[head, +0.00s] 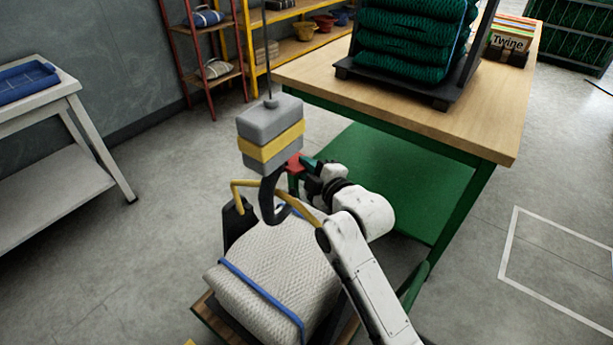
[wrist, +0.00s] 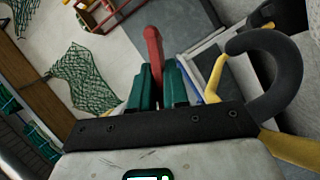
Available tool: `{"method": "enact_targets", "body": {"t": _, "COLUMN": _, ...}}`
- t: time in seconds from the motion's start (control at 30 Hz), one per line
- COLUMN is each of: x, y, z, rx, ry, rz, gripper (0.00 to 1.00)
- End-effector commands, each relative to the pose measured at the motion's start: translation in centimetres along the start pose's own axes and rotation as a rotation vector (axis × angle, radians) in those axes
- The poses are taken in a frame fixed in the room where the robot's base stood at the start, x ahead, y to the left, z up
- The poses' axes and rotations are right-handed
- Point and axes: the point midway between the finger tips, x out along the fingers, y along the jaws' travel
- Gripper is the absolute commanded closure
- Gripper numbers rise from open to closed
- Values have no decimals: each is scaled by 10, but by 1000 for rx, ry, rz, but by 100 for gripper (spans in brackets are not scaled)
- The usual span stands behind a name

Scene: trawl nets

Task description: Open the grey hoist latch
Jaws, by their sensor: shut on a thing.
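The grey hoist block (head: 270,128) with a yellow band hangs from a cable, with a dark hook (head: 271,195) below it. The hook also shows in the wrist view (wrist: 283,62). A red latch lever (head: 293,161) sticks out beside the top of the hook. My gripper (head: 304,165) reaches it from the right. Its green fingers are shut on the red lever, which stands up between them in the wrist view (wrist: 153,50). A yellow sling (head: 306,213) runs at the hook; their exact contact is unclear. The latch's far side is hidden.
A pale net bundle (head: 262,270) with a blue strap lies below the hook. A wood-topped green workbench (head: 480,130) holding green nets stands at right. A grey side table (head: 40,215) is at left, shelving (head: 290,52) behind. Open floor lies at left.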

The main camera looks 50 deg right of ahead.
Motion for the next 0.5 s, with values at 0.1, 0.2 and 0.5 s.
{"method": "enact_targets", "body": {"t": 0.1, "x": -1, "y": 2, "z": -3, "rx": -102, "ry": 2, "rz": 40, "gripper": 100}}
{"method": "enact_targets", "body": {"t": 0.2, "x": -2, "y": 6, "z": -6, "rx": -190, "ry": 2, "rz": 76, "gripper": 100}}
{"method": "enact_targets", "body": {"t": 0.5, "x": -5, "y": 19, "z": -13, "rx": -435, "ry": 3, "rz": 177, "gripper": 100}}
